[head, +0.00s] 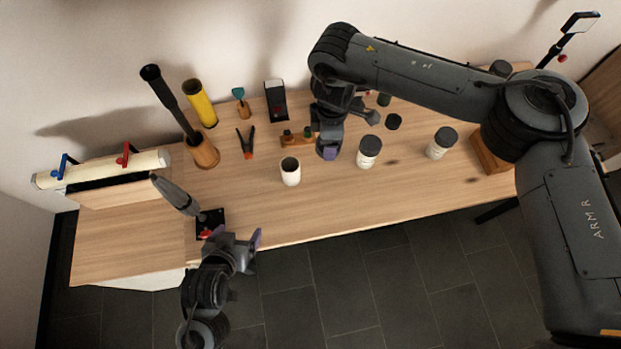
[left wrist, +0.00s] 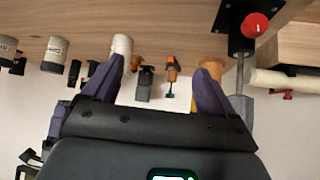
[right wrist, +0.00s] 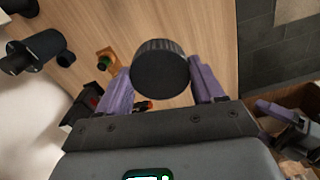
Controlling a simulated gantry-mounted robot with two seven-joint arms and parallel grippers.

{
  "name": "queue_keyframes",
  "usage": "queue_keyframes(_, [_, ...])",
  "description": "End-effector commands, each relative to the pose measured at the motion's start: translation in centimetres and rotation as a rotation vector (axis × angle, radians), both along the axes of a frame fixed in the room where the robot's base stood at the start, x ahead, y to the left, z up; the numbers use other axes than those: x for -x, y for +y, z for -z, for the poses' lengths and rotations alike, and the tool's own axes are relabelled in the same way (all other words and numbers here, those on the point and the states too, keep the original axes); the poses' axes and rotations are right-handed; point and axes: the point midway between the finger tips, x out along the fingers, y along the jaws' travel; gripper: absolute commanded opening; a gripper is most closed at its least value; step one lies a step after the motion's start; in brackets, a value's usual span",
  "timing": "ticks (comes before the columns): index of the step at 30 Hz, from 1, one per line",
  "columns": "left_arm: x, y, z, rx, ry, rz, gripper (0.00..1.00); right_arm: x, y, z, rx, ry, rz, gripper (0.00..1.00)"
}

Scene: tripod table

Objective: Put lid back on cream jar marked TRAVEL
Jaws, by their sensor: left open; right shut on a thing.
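My left gripper (head: 235,241) is open and empty at the front-left edge.
A black base with a red knob (head: 206,233) and a grey handle stands near my left gripper. A wooden holder (head: 204,152), yellow cylinder (head: 201,106), small pliers (head: 246,144) and a black disc (head: 393,121) stand or lie farther back. The front right tabletop is clear.

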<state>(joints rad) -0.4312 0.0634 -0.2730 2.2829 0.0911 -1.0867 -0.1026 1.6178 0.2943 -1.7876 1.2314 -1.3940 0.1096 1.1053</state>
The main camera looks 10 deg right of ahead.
Motion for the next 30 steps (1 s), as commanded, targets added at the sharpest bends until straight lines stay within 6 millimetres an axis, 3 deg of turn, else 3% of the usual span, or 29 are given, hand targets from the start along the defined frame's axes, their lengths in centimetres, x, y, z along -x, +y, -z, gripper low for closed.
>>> queue_keyframes(1, [-1.2,-1.0,1.8,0.014,-0.041,0.008,0.87,-0.3,1.3,1.5,0.002,-0.005,-0.109,0.39])
queue_keyframes(3, [-2.7,-2.4,2.6,0.032,-0.1,0.019,0.87,-0.7,2.9,2.1,0.003,-0.004,-0.268,0.39])
queue_keyframes(12, [-7.7,-7.6,4.6,0.09,-0.31,0.061,0.87,-2.0,8.9,3.2,0.003,-0.003,-0.779,0.39])
queue_keyframes(21, [-9.4,-9.9,4.7,0.113,-0.394,0.08,0.87,-2.3,11.5,2.9,0.001,-0.001,-0.979,0.39])
queue_keyframes(30, [-9.6,-10.1,4.5,0.115,-0.402,0.082,0.87,-2.4,11.7,2.7,0.0,0.001,-0.997,0.39])
